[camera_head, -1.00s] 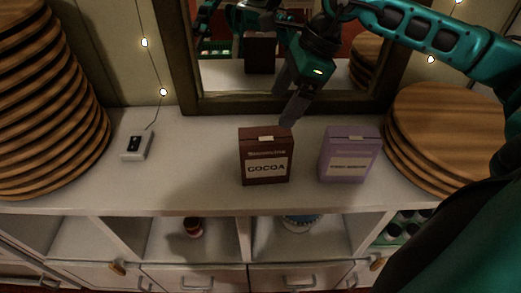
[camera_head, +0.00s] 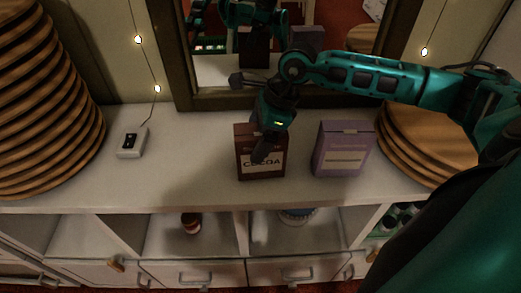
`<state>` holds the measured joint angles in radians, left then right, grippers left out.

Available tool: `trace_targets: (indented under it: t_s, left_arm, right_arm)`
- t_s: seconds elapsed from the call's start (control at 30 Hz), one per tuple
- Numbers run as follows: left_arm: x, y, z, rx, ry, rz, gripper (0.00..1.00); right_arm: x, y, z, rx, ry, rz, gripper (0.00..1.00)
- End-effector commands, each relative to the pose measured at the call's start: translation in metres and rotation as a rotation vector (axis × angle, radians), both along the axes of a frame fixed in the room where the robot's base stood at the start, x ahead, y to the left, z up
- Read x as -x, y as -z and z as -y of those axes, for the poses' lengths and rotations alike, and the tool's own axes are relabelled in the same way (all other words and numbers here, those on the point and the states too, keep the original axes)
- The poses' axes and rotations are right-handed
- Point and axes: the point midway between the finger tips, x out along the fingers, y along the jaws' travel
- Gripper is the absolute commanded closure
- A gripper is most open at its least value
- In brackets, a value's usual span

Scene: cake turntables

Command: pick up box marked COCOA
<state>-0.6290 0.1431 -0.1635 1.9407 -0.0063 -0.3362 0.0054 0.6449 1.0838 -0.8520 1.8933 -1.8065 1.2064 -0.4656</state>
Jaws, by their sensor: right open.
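The brown box marked COCOA (camera_head: 247,167) stands upright on the white shelf top, left of a purple box. My left gripper does not show directly in the head view.
The purple box (camera_head: 343,150) stands close on the right. A framed mirror (camera_head: 186,88) is behind. Stacks of wooden rounds stand at the left (camera_head: 48,110) and right (camera_head: 408,158). A small white switch box (camera_head: 131,143) lies left. The shelf top between it and the COCOA box is clear.

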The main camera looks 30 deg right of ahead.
Motion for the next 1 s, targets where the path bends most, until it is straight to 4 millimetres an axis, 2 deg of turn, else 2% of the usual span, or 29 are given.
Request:
trace_targets:
  t_s: [1.0]
  left_arm:
    - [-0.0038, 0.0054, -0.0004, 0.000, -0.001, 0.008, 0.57]
  right_arm:
    - [-0.0001, 0.0047, 0.0002, 0.001, -0.001, 0.001, 0.12]
